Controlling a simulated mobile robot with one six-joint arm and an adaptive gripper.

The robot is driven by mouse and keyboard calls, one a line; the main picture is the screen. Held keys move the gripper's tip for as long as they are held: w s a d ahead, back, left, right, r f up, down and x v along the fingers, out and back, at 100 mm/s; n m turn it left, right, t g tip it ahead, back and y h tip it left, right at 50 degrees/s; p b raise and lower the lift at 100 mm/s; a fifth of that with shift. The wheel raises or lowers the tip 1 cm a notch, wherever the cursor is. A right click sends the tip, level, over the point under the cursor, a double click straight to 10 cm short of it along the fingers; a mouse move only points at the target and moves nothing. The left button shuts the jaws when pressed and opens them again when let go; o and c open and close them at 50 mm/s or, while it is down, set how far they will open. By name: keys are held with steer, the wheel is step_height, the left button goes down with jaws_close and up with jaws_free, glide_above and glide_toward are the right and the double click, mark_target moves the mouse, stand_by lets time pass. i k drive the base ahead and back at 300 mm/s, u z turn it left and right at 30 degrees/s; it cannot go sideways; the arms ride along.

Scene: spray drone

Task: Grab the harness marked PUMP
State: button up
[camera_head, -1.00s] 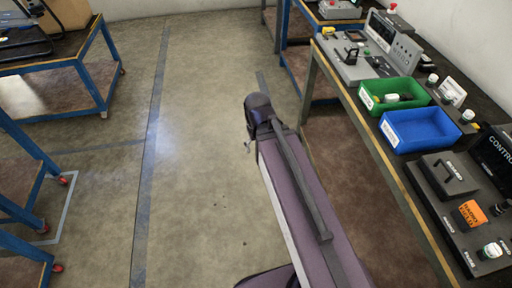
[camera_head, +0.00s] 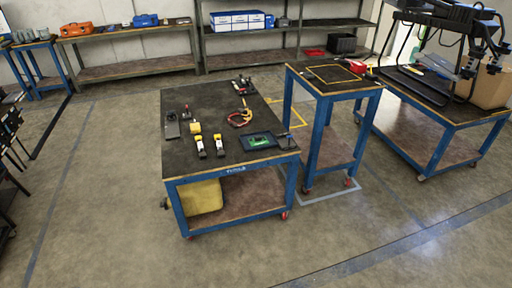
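A red and yellow looped cable (camera_head: 240,118), which looks like a harness, lies on the dark top of a blue wheeled table (camera_head: 212,165) near its right side. Any PUMP marking is too small to read. My gripper is not in the present view, so its state and what it holds do not show.
The table also bears a dark tablet (camera_head: 258,141), two yellow-and-white items (camera_head: 209,146) and a yellow block (camera_head: 194,127). A narrow blue stand (camera_head: 335,90) stands to its right. A cart (camera_head: 430,120) with a black frame is farther right. Floor in front is clear.

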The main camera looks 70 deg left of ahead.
mark_target(221, 153)
steer(key=z, duration=0.3)
steer(key=k, duration=0.15)
steer(key=u, duration=2.8)
steer(key=i, duration=0.55)
steer(key=u, duration=0.2)
